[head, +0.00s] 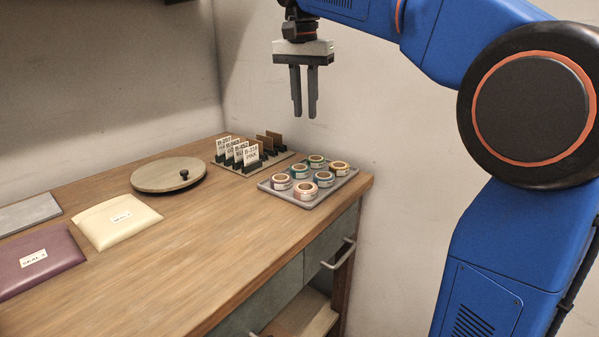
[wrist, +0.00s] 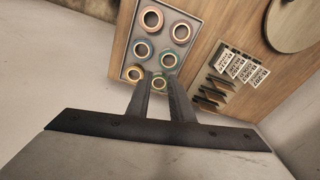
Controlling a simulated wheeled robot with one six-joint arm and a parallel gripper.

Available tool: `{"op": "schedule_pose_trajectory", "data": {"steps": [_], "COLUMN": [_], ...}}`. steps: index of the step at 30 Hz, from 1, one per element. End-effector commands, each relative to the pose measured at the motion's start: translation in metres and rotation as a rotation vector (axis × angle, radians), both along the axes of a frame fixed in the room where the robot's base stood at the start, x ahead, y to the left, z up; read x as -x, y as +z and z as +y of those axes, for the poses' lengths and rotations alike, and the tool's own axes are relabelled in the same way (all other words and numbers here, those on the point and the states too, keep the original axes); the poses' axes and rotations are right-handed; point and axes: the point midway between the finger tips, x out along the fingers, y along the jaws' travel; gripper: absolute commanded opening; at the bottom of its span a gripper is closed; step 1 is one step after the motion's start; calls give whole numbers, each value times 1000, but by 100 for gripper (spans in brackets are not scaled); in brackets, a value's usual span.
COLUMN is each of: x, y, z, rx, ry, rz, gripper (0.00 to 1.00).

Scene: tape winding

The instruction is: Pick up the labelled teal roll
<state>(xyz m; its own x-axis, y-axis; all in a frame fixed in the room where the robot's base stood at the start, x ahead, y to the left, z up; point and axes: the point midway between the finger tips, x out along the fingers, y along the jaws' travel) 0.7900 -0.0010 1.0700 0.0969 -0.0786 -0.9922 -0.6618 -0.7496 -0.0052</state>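Several tape rolls stand in a grey tray (head: 266,187), which also shows in the wrist view (wrist: 131,43). In the wrist view, teal-rimmed rolls sit in the tray's middle row, one left (wrist: 143,50) and one right (wrist: 168,61). The rolls have pale bands, but I cannot tell which teal one is labelled. My gripper (head: 304,115) is open and empty, pointing down high above the tray. It also shows in the wrist view (wrist: 158,80).
A card rack (head: 240,166) with white labelled cards stands beside the tray. The wooden counter (head: 210,240) is clear in front; walls stand behind.

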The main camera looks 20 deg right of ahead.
Motion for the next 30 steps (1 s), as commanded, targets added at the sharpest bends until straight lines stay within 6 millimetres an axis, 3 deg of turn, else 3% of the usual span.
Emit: {"op": "schedule_pose_trajectory", "data": {"steps": [5, 21, 30], "x": [-8, -15, -18], "y": [-1, -91, -117], "z": [3, -4, -7], "rx": [2, 1, 1], "ry": [-24, -23, -23], "rz": [9, 9, 8], "gripper": [20, 20, 20]}}
